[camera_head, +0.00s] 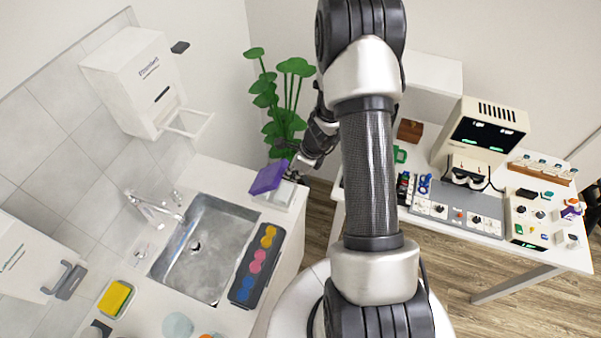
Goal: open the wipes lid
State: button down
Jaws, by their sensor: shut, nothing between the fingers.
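The wipes box (283,197) is white and stands at the far right corner of the sink counter. Its purple lid (268,177) is tilted up from the box, raised toward the back left. My gripper (291,177) is shut and empty, just right of the lid and above the box. It is small and dark in this view, and I cannot tell whether its fingertips touch the lid. My arm runs down the middle of the view.
Left of the box are the metal sink (205,245) and a dark tray (256,262) with coloured pieces. A green plant (283,95) stands behind. A white dispenser (135,80) hangs on the wall. A table (540,258) with instruments stands at right.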

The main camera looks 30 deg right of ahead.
jog(key=w+a+r+p, duration=0.6)
jog(key=w+p, duration=0.1)
jog(key=w, duration=0.1)
jog(key=shift+w+a+r, duration=0.15)
jog(key=shift+a, duration=0.15)
jog(key=shift+w, duration=0.1)
jog(key=shift+r+p, duration=0.15)
jog(key=shift+p, duration=0.2)
dwell(0.6)
jog(key=shift+r+p, duration=0.6)
jog(key=shift+r, duration=0.1)
jog(key=shift+d+r, duration=0.1)
